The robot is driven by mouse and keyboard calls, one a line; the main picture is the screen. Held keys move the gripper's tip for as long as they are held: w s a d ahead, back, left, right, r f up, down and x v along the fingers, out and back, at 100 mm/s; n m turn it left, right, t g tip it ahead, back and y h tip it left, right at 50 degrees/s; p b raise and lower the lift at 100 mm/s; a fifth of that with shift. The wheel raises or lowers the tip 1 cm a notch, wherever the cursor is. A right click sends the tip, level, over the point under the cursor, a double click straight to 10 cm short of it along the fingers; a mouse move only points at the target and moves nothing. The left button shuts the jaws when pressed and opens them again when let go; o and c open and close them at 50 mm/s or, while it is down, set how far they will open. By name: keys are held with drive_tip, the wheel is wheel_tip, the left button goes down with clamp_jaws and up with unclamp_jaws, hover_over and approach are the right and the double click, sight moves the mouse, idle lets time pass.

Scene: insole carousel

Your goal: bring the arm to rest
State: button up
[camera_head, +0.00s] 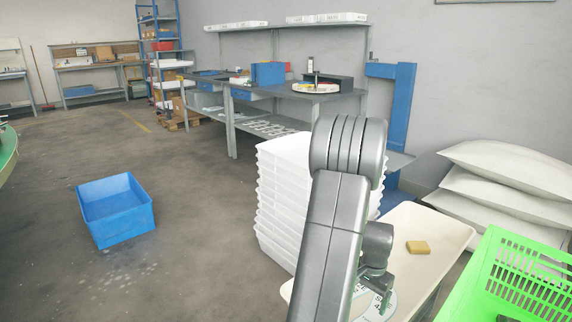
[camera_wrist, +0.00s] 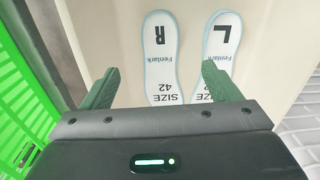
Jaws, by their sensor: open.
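My gripper (camera_wrist: 160,78) is open, its two dark green fingers spread apart with nothing between them. It hangs over a pale cream table (camera_wrist: 115,30). A pair of white insoles with light blue edges lies flat below the fingers: one marked R (camera_wrist: 160,50) and one marked L (camera_wrist: 222,45), both printed "SIZE 42". The gripper covers part of the L insole. In the head view my gripper (camera_head: 378,284) is partly hidden behind my grey arm, low over the same table (camera_head: 440,228), with the insoles partly showing beneath.
A green crate (camera_head: 490,290) stands at the right, stacked white trays (camera_head: 278,200) behind my arm. White sacks (camera_head: 505,185) lie by the wall. A blue bin (camera_head: 115,210) sits on the open floor at left.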

wheel_tip(320, 180, down, 13)
drive_tip(key=b, duration=0.4)
drive_tip(key=shift+f+b, duration=0.15)
drive_tip(key=shift+b, duration=0.2)
wheel_tip(320, 180, up, 12)
drive_tip(key=p, duration=0.5)
drive_tip(key=w+a+r+n+p, duration=0.3)
drive_tip(key=a+r+n+p, duration=0.1)
drive_tip(key=a+r+p, duration=0.6)
drive_tip(key=w+a+r+n+p, duration=0.3)
drive_tip(key=a+r+p, duration=0.6)
drive_tip(key=r+p, duration=0.8)
drive_tip(key=shift+w+a+r+n, duration=0.4)
drive_tip(key=shift+r+n, duration=0.1)
drive_tip(key=shift+r, duration=0.15)
